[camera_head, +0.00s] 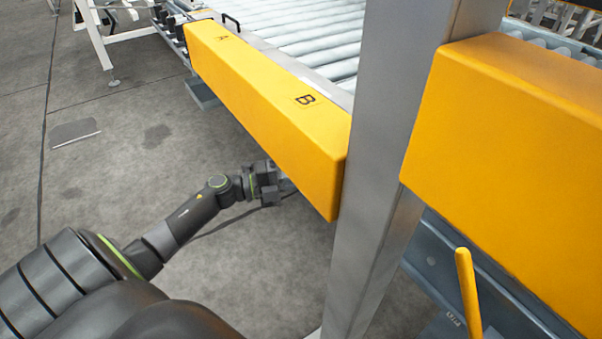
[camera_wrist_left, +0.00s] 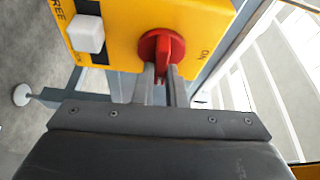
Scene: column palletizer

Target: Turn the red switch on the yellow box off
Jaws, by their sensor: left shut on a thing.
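The yellow box (camera_wrist_left: 120,20) fills the upper part of the left wrist view. Its round red switch (camera_wrist_left: 160,42) has a raised handle, with the word "ON" printed to the right of it. My left gripper (camera_wrist_left: 160,80) is shut on the red switch handle, one finger on each side. In the head view, my left gripper (camera_head: 284,186) reaches in under the edge of the long yellow guard. The box and red switch are hidden there. My right gripper is not in view.
A white switch (camera_wrist_left: 86,33) sits left of the red one on the box. In the head view, the yellow guard (camera_head: 265,95) lies along a roller conveyor (camera_head: 315,35). A grey post (camera_head: 390,160) stands to its right. Open floor (camera_head: 120,170) lies to the left.

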